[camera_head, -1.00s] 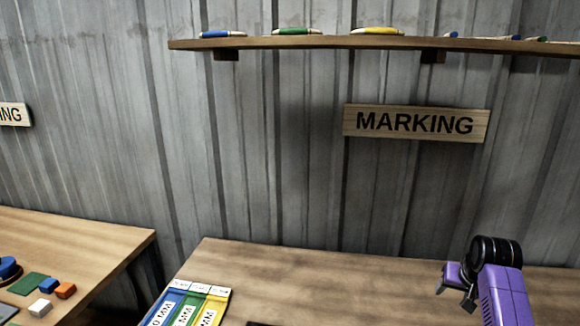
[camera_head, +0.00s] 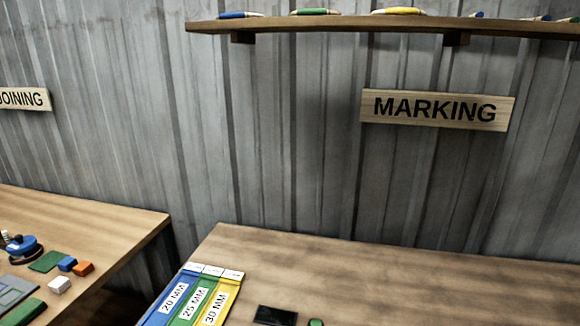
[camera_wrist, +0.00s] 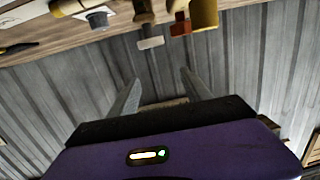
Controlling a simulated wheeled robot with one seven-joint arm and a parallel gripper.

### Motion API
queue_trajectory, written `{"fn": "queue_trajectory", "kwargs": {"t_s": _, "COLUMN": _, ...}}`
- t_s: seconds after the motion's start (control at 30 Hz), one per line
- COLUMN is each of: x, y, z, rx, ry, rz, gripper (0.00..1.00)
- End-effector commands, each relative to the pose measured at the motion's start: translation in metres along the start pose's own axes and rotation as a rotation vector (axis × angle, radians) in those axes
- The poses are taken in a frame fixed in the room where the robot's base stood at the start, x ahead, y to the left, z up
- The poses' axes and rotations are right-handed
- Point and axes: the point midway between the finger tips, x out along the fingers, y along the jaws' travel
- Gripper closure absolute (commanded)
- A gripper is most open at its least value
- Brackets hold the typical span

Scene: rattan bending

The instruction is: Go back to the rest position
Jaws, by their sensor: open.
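My gripper (camera_wrist: 158,88) shows in the wrist view as two grey fingers spread apart on a dark and purple body. It is open, and nothing shows between the fingers but the grey corrugated wall behind. In the head view no part of my arm or gripper is visible now.
The marking table (camera_head: 350,262) holds blue, green and yellow strips (camera_head: 200,297) labelled 20, 25 and 30 MM, and a dark flat piece (camera_head: 275,316). A second table (camera_head: 85,215) with small blocks stands left across a gap. A shelf (camera_head: 340,23) hangs above the MARKING sign (camera_head: 438,108).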

Motion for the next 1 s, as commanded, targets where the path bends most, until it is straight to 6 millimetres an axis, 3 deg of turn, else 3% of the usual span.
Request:
{"fn": "queue_trajectory", "kwargs": {"t_s": 0.03, "x": -0.024, "y": -0.007, "z": 0.003, "rx": -0.003, "ry": 0.013, "rz": -0.016, "gripper": 0.43}}
{"fn": "queue_trajectory", "kwargs": {"t_s": 0.2, "x": -0.094, "y": -0.022, "z": -0.005, "rx": -0.008, "ry": 0.067, "rz": -0.060, "gripper": 0.43}}
{"fn": "queue_trajectory", "kwargs": {"t_s": 0.6, "x": -0.237, "y": -0.039, "z": -0.023, "rx": -0.013, "ry": 0.037, "rz": -0.162, "gripper": 0.43}}
{"fn": "queue_trajectory", "kwargs": {"t_s": 0.8, "x": -0.287, "y": -0.040, "z": -0.006, "rx": -0.026, "ry": -0.089, "rz": -0.203, "gripper": 0.43}}
{"fn": "queue_trajectory", "kwargs": {"t_s": 1.0, "x": -0.311, "y": -0.038, "z": 0.013, "rx": -0.037, "ry": -0.166, "rz": -0.225, "gripper": 0.43}}
